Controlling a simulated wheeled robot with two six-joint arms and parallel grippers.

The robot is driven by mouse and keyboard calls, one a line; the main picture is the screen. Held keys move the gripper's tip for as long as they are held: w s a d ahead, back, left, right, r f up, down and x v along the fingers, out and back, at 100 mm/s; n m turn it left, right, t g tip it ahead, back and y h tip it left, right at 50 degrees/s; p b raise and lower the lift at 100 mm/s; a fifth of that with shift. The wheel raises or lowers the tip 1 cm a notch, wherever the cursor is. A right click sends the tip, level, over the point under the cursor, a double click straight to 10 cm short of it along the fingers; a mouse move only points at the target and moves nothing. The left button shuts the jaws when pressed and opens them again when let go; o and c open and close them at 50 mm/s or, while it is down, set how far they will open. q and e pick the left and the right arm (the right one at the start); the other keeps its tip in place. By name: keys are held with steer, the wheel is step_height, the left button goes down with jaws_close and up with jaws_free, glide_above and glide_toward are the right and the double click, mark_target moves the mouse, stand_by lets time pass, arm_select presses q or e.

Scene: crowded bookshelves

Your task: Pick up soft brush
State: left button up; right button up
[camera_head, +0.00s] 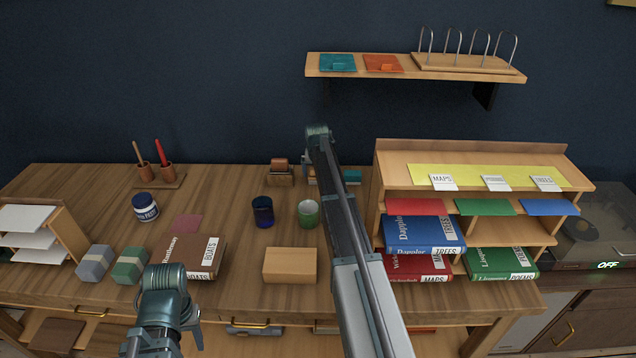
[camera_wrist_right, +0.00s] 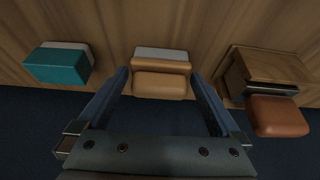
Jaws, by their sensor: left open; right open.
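A tan rounded block with a pale grey-white strip, which looks like the soft brush (camera_wrist_right: 160,84), lies on the wooden desktop near the back edge in the right wrist view. My right gripper (camera_wrist_right: 160,74) is open, with one finger on each side of it and nothing held. I cannot tell whether the fingers touch it. In the head view my right gripper (camera_head: 307,163) is at the back of the desk, and it and its arm mostly hide the brush. My left gripper (camera_head: 165,318) is open and empty at the desk's front edge, seen only in part.
Beside the brush are a brown-topped wooden block (camera_wrist_right: 275,105) and a teal block (camera_wrist_right: 57,65). A blue cup (camera_head: 262,212), a green cup (camera_head: 308,214) and a wooden box (camera_head: 290,266) stand in front. A book rack (camera_head: 470,150) stands right of my right arm.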

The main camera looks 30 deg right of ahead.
steer(key=shift+b+x, duration=0.35)
steer(key=shift+x, duration=0.5)
arm_select(q)
steer(key=shift+f, duration=0.75)
arm_select(e)
steer(key=shift+r, duration=0.1)
steer(key=c, duration=1.1)
arm_select(q)
steer(key=shift+r, duration=0.1)
arm_select(e)
steer(key=shift+s+a+r+p, duration=0.1)
steer(key=shift+s+r+p, duration=0.1)
steer(key=shift+r+p, duration=0.25)
step_height(320, 180, up, 11)
steer(key=p, duration=1.1)
arm_select(q)
step_height(320, 180, up, 11)
steer(key=shift+r, duration=0.2)
arm_select(e)
steer(key=s+a, duration=0.3)
steer(key=s, duration=0.2)
steer(key=s+a, duration=0.4)
steer(key=s, duration=0.2)
steer(key=s+a, duration=0.3)
steer(key=s, duration=0.2)
steer(key=shift+s+a+f, duration=0.15)
steer(key=shift+s+f, duration=0.05)
steer(key=shift+s, duration=0.2)
